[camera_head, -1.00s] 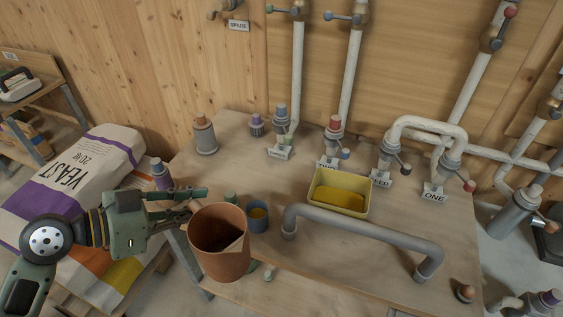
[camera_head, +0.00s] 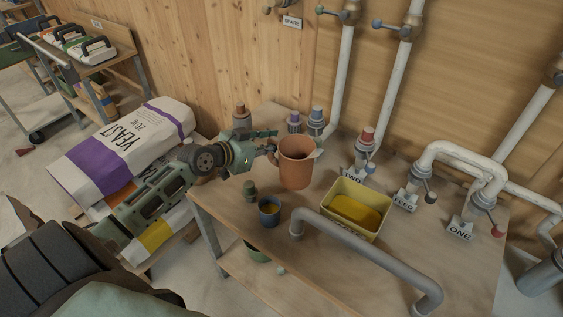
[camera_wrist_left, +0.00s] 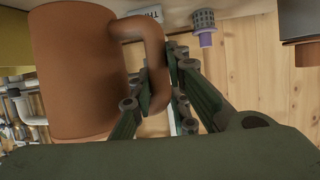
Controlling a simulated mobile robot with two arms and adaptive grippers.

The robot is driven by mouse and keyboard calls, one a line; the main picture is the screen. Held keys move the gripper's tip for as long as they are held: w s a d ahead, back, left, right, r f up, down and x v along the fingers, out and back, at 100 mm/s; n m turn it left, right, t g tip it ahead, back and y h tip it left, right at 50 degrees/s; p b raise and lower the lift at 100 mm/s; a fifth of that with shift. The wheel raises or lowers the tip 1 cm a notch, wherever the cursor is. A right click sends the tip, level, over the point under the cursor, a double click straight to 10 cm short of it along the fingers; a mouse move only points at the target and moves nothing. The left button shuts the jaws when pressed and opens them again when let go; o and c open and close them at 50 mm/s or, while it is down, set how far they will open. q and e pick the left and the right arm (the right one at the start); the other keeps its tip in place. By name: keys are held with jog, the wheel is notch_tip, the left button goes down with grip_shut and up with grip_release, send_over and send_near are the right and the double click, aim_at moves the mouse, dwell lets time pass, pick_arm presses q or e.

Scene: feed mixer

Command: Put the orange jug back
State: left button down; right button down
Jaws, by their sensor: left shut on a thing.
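The orange jug (camera_head: 296,165) is a terracotta-coloured pitcher, upright over the back left part of the wooden table (camera_head: 235,205). My left gripper (camera_head: 268,145) reaches in from the left and is shut on the jug's handle. In the left wrist view the jug (camera_wrist_left: 80,75) fills the left side, and the fingers (camera_wrist_left: 158,95) close around its handle (camera_wrist_left: 152,60). I cannot tell whether the jug's base touches the table. My right gripper is not in view.
A yellow tub (camera_head: 382,205) holding yellow material, a small blue cup (camera_head: 269,212) and a grey pipe handle (camera_head: 365,252) are in front of the jug. Capped pipe fittings (camera_head: 316,122) stand behind it. A yeast sack (camera_head: 125,150) lies to the left.

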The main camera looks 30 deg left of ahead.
aim_at(271, 157)
pick_arm(q)
jog(key=shift+f, duration=0.9)
notch_tip(271, 157, down, 2)
jog(key=shift+d+f, duration=0.1)
jog(key=shift+f, duration=0.4)
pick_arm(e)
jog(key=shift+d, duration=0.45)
pick_arm(q)
jog(key=shift+f+b, duration=0.3)
jog(key=shift+b, duration=0.05)
jog(key=c, duration=1.7)
grip_release()
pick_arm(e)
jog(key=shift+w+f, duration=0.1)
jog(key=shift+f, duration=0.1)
pick_arm(q)
jog(key=shift+r, duration=0.1)
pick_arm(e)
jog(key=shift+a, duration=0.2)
